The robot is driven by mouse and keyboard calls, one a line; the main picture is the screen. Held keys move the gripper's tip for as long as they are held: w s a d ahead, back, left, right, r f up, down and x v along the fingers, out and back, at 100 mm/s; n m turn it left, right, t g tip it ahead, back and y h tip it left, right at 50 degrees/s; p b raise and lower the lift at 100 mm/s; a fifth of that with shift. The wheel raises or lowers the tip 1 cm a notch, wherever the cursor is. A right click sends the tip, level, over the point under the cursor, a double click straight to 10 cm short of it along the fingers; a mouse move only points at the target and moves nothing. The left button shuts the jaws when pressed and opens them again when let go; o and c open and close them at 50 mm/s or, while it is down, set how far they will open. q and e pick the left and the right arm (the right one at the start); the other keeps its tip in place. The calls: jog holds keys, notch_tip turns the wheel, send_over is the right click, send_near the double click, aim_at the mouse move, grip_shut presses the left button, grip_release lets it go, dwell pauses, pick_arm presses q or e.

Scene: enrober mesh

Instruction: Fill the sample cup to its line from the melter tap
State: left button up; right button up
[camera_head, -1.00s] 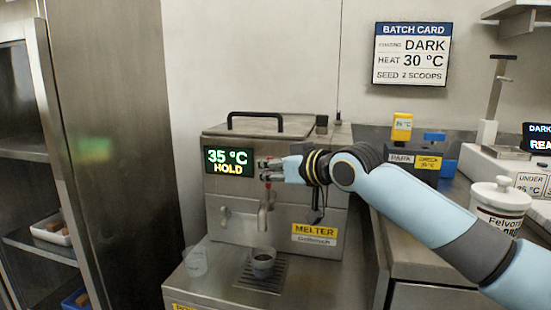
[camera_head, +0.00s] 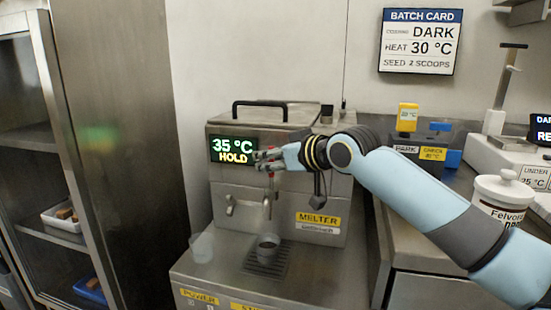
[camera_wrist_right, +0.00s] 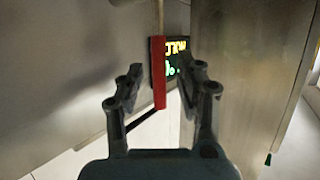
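The melter (camera_head: 228,190) stands at the centre, its display reading 35 °C HOLD. A tap (camera_head: 267,207) hangs from its front. A small cup (camera_head: 268,254) with a dark inside stands upright on the drip grate below it; its fill level and line are too small to read. A translucent cup (camera_head: 202,247) stands left of the grate. My right gripper (camera_head: 262,162) is at the melter front above the tap. In the right wrist view the right gripper (camera_wrist_right: 161,75) is open, with the red tap handle (camera_wrist_right: 159,82) between its fingers. My left gripper is out of view.
A batch card (camera_head: 420,42) on the wall reads DARK, heat 30 °C, seed 2 scoops. A white lidded jar (camera_head: 502,197) stands on the right counter. A yellow device (camera_head: 407,117) sits behind it. A tall steel cabinet (camera_head: 110,130) bounds the left side.

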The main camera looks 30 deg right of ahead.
jog(key=v, duration=1.2)
jog(key=shift+a+f, duration=0.1)
jog(key=shift+f, duration=0.1)
jog(key=s+a+f+g+h, duration=0.1)
jog(key=s+a+f+g, duration=0.25)
jog(key=s+f, duration=0.45)
jog(key=s+a+f+g+h, duration=0.1)
jog(key=s+a+f+g, duration=0.1)
jog(key=s+f+g, duration=0.5)
jog(key=s+a+f+h, duration=0.1)
jog(key=s+a+f, duration=0.3)
jog(key=s, duration=0.7)
jog(key=s+d+f+g, duration=0.1)
jog(key=d+f, duration=0.1)
jog(key=f, duration=1.2)
jog(key=s+d+f, duration=0.1)
jog(key=s+f, duration=0.1)
jog(key=f, duration=1.1)
jog(key=s+d+f+m+g, duration=0.1)
jog(key=s+f, duration=1.4)
jog(key=s, duration=0.2)
jog(key=shift+s+d, duration=0.2)
jog(key=shift+s, duration=0.2)
